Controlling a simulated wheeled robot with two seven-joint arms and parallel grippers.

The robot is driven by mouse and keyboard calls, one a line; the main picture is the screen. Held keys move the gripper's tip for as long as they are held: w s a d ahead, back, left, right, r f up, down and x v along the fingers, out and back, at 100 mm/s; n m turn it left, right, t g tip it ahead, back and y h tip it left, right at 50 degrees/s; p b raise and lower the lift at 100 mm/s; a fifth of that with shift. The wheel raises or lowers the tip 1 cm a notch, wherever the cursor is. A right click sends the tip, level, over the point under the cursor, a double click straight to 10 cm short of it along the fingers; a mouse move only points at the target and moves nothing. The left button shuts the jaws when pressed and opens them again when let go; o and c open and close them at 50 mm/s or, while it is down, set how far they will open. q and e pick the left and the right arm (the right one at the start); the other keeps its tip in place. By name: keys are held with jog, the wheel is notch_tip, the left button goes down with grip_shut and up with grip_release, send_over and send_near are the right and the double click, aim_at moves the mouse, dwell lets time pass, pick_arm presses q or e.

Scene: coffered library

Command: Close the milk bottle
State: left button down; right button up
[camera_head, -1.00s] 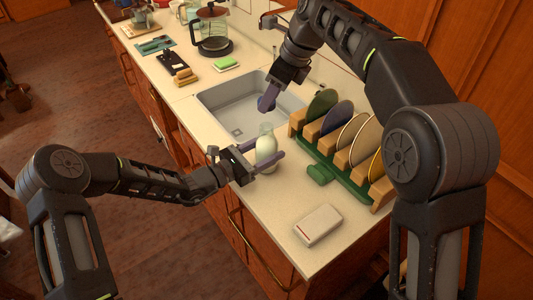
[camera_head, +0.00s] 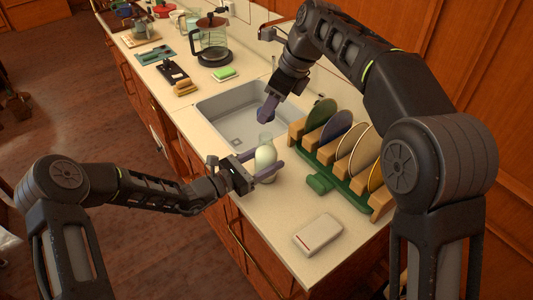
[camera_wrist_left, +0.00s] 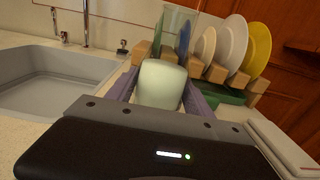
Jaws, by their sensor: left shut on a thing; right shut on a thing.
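The milk bottle (camera_head: 265,157) is clear glass with white milk inside. It stands on the counter in front of the sink. My left gripper (camera_head: 262,164) is shut around its body, with one purple finger on each side. In the left wrist view the pale bottle (camera_wrist_left: 162,84) sits between the fingers. My right gripper (camera_head: 268,109) is above the sink, apart from the bottle, with its fingers pointing down. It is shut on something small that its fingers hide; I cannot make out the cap.
The sink (camera_head: 215,105) lies behind the bottle. A green and wood dish rack (camera_head: 340,183) with several plates stands to its right. A white box (camera_head: 318,235) lies at the counter's near end. A coffee pot (camera_head: 211,42) and a sponge (camera_head: 224,74) are farther back.

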send_over(266, 137)
jog(key=shift+s+d+f, duration=0.1)
jog(key=shift+d+f, duration=0.15)
jog(key=shift+f, duration=0.95)
jog(key=shift+d+f, duration=0.2)
jog(key=shift+f, duration=1)
jog(key=shift+f, duration=0.9)
jog(key=shift+f, duration=0.6)
